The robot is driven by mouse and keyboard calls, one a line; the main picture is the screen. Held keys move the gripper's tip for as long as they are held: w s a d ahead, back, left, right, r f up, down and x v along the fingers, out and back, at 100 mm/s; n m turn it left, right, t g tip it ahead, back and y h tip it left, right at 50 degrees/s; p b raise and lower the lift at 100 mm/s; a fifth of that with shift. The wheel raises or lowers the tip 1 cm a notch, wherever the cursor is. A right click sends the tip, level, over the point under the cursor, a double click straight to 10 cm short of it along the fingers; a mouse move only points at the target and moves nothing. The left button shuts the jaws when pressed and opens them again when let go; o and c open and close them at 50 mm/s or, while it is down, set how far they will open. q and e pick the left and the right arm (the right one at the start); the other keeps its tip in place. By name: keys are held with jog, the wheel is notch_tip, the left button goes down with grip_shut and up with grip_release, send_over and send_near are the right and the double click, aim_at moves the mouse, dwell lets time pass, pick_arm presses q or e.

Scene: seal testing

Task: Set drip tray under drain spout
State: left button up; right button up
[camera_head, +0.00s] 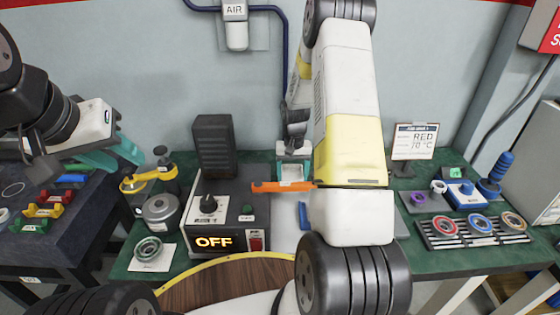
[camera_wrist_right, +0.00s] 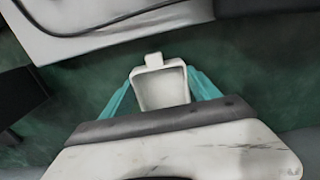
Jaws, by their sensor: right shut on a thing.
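The drip tray looks like a small white open-topped box with a tab (camera_wrist_right: 163,88), held between teal fingertips in the right wrist view. My right gripper (camera_wrist_right: 163,97) is shut on it, over the green bench surface. In the head view my right gripper (camera_head: 293,174) is at the middle of the bench, just behind an orange bar (camera_head: 270,187); the tray is small there and partly hidden. My left gripper (camera_head: 122,157) is at the left, with teal fingers apart and empty, near a yellow-topped tool (camera_head: 146,179). I cannot make out the drain spout; my right arm covers part of the bench.
A control box reading OFF (camera_head: 228,230) stands left of my right gripper. A metal pot (camera_head: 160,213) is farther left. A rack with coloured rings (camera_head: 477,230) lies at the right. A pale block with a dark cable (camera_wrist_right: 95,22) is close by in the wrist view.

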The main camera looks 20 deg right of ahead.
jog(key=shift+f, duration=0.15)
jog(key=o, duration=1.5)
